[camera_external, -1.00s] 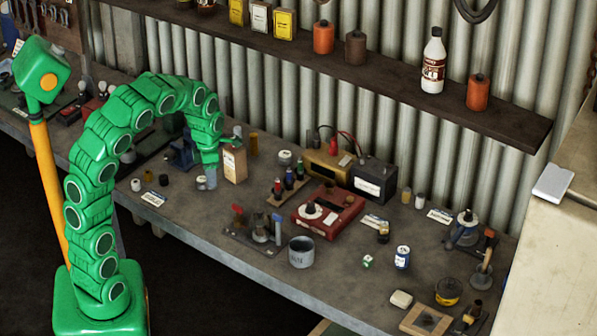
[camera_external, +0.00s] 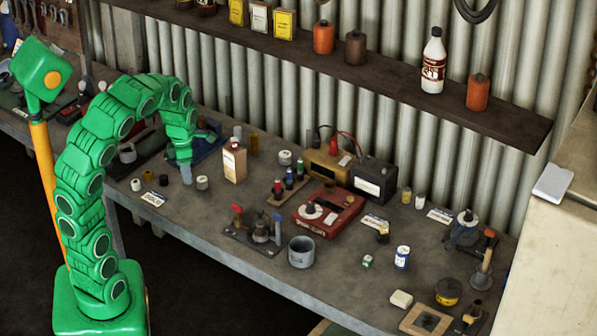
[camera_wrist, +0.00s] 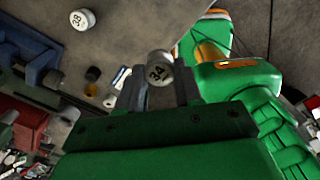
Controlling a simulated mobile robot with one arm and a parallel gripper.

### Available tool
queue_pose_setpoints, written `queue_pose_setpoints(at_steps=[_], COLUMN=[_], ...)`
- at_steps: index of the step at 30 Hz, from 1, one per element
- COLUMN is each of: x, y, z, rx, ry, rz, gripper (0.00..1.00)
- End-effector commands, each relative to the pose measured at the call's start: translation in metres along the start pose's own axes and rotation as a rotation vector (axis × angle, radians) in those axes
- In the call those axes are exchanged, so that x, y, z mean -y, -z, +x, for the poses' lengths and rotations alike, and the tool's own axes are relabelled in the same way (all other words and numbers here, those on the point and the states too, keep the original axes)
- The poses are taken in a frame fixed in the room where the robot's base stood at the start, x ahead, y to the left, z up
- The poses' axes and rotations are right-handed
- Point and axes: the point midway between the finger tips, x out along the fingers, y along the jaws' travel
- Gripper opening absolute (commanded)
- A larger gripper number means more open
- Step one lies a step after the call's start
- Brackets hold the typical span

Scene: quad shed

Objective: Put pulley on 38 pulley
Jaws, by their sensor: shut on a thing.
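My gripper (camera_external: 186,173) points down above the left part of the bench. It is shut on a pale round pulley marked 34 (camera_wrist: 160,71), seen between the fingers in the wrist view. The pulley marked 38 (camera_wrist: 82,19) stands on the bench at the upper left of the wrist view, its pale marked face up. It is clearly apart from the held pulley. In the external view a small pale-topped cylinder (camera_external: 202,182) stands just right of my gripper; its marking is too small to read.

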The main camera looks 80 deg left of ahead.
Motion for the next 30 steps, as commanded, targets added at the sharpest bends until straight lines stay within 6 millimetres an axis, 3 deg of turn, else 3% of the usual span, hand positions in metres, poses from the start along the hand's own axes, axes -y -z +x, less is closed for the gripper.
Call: queue_pose_setpoints(at_steps=[6, 16, 30], x=[-0.027, -0.045, -0.078], y=[0.024, 0.042, 0.01], z=[-0.013, -0.023, -0.002], rx=[0.001, 0.0, -0.001], ry=[-0.003, -0.001, 0.001], rz=[0.031, 0.066, 0.07], gripper=[0.04, 0.04, 0.04])
